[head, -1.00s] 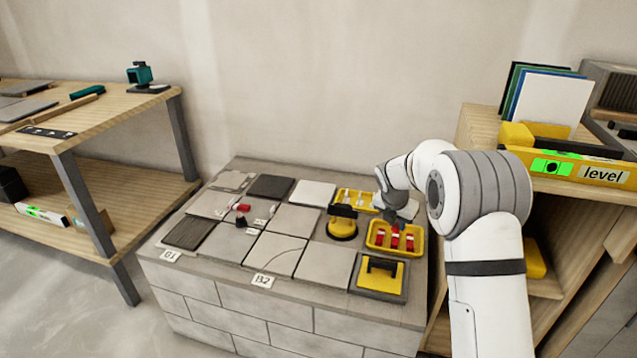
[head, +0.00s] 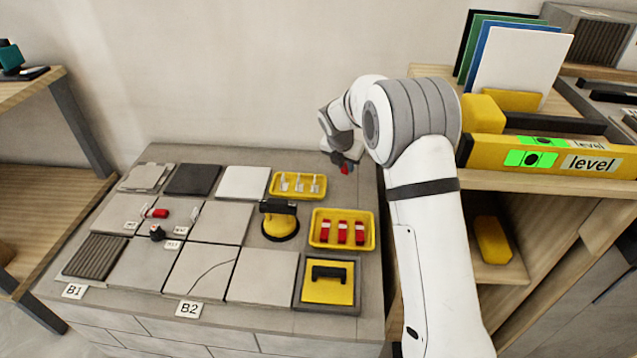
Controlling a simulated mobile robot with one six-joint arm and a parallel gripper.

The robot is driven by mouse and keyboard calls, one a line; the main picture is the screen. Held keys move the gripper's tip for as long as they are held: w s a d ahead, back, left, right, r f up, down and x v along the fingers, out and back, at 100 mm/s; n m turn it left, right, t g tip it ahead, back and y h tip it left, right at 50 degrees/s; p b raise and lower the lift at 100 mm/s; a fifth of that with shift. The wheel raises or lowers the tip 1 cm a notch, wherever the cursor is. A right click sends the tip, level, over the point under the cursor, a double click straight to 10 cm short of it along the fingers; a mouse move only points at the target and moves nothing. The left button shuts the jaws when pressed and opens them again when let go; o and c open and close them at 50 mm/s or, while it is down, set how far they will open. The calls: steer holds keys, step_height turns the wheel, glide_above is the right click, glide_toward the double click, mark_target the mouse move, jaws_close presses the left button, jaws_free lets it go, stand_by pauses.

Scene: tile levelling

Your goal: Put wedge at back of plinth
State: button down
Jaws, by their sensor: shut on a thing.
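My gripper (head: 341,160) is at the back right of the plinth (head: 230,155), low over its bare rear strip. It is shut on a small red wedge (head: 346,168), whose red end shows beneath the fingers. I cannot tell whether the wedge touches the plinth top. A yellow tray (head: 317,242) in front of the gripper holds several red wedges. Another red wedge (head: 160,213) lies on the tiles at the left, beside a small dark piece (head: 157,233).
A yellow tray of white clips (head: 276,192), a yellow suction cup (head: 281,226) and a yellow float (head: 328,285) stand on the plinth. A wooden shelf (head: 435,72) with levels (head: 560,158) is close on the right. The wall is right behind the plinth.

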mark_target(345, 193)
step_height(345, 193, down, 9)
steer(key=b, duration=0.4)
steer(key=shift+f, duration=0.15)
steer(key=c, duration=1.3)
jaws_free()
steer(key=p+v, duration=0.4)
steer(key=v, duration=0.8)
steer(key=shift+p, duration=0.4)
